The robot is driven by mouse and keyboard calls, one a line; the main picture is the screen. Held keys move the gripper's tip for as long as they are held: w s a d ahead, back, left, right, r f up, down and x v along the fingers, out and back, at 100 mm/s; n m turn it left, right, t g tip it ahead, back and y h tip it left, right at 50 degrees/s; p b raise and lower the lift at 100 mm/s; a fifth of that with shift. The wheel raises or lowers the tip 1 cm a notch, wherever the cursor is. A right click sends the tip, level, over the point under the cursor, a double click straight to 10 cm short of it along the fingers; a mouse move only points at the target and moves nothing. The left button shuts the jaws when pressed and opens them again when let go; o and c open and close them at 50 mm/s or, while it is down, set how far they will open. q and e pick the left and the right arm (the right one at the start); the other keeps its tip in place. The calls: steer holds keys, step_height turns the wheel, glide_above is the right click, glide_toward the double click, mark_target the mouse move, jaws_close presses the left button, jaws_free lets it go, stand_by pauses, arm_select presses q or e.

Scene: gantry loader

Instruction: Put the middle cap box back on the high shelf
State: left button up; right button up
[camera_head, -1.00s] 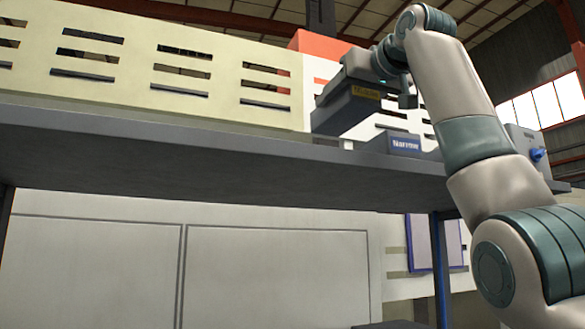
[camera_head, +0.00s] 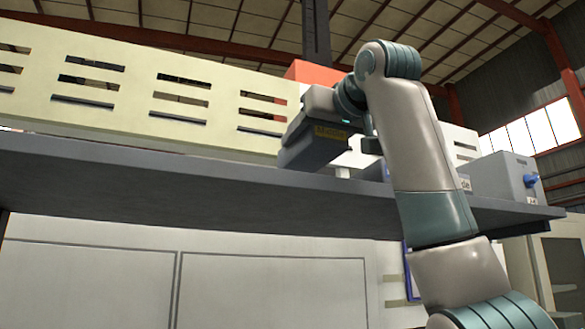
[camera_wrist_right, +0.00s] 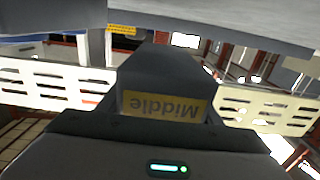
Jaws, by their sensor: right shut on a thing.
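The middle cap box is a dark grey box (camera_head: 308,152) with a yellow label, at the front edge of the high shelf (camera_head: 150,170) in the head view. In the right wrist view the box (camera_wrist_right: 165,72) shows its yellow label reading "Middle", upside down. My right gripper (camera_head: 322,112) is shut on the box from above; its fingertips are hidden. The box's lower edge overlaps the shelf's front edge in the picture, and I cannot tell whether it touches the shelf. My left gripper is not in view.
A cream slotted panel (camera_head: 130,85) runs behind the shelf on the left. A grey box with a blue knob (camera_head: 505,178) stands at the shelf's right end. Other boxes near it are mostly hidden behind my right arm. The shelf top to the left looks clear.

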mark_target(293, 149)
steer(key=a+f, duration=0.1)
steer(key=s+a, duration=0.1)
steer(key=s+a+f, duration=0.1)
steer(key=shift+s+a+f+p, duration=0.1)
steer(key=shift+a+f+p, duration=0.15)
steer(key=shift+f+p, duration=0.1)
steer(key=shift+f, duration=0.1)
steer(key=shift+d, duration=0.1)
steer(key=shift+f+p, duration=0.3)
steer(key=shift+f, duration=1.45)
